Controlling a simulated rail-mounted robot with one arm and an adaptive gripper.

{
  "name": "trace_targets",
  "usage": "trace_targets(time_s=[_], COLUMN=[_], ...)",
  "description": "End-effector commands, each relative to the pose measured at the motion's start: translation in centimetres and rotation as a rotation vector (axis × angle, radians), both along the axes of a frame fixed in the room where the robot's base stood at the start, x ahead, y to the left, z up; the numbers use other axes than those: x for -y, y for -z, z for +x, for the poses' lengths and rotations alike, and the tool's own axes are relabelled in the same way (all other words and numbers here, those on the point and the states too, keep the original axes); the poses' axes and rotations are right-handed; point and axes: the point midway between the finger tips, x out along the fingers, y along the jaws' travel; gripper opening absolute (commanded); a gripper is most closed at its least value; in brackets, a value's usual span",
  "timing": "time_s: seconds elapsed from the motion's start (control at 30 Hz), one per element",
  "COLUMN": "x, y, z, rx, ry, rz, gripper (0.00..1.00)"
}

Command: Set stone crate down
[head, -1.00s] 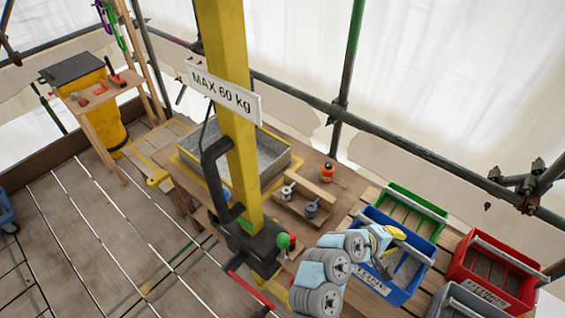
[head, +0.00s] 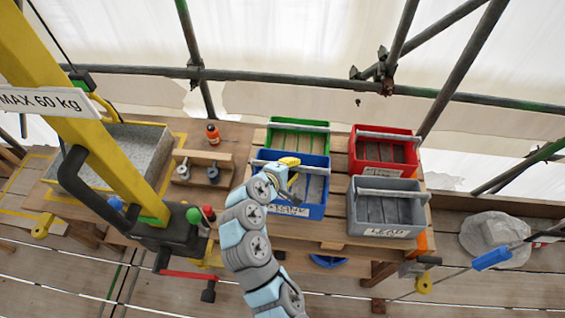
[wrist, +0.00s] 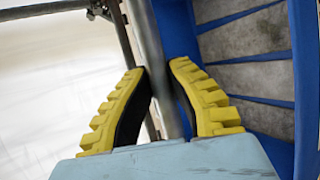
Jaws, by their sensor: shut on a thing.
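The blue crate (head: 318,207), with a white label on its front that seems to read STONE, is at the workbench in the head view. It appears level, but I cannot tell whether its base touches the slatted top. In the wrist view, the yellow-and-black fingers (wrist: 168,100) are shut on the grey bar (wrist: 152,45). The blue wall (wrist: 305,70) and several grey slats show beside it. My arm hides the crate's left front corner.
A green crate (head: 299,121) stands behind, a red crate (head: 360,180) at back right and a grey LEAD crate (head: 408,231) to the right. A narrow slatted gap separates blue from grey. A hoist post (head: 75,120) and stone trough (head: 160,150) stand left.

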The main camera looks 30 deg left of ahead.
Motion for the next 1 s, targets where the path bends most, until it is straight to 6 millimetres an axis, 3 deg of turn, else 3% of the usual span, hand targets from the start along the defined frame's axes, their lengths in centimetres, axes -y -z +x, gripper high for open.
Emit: trace_targets(time_s=[0.2,0.53,1.0], x=[0.0,0.1,0.0], y=[2.8,4.2,7.7], z=[0.0,0.0,0.0], rx=[-0.002,0.000,0.001], ry=[0.000,0.002,0.000], rz=[-0.002,-0.002,-0.001], gripper=[0.00,0.00,0.00])
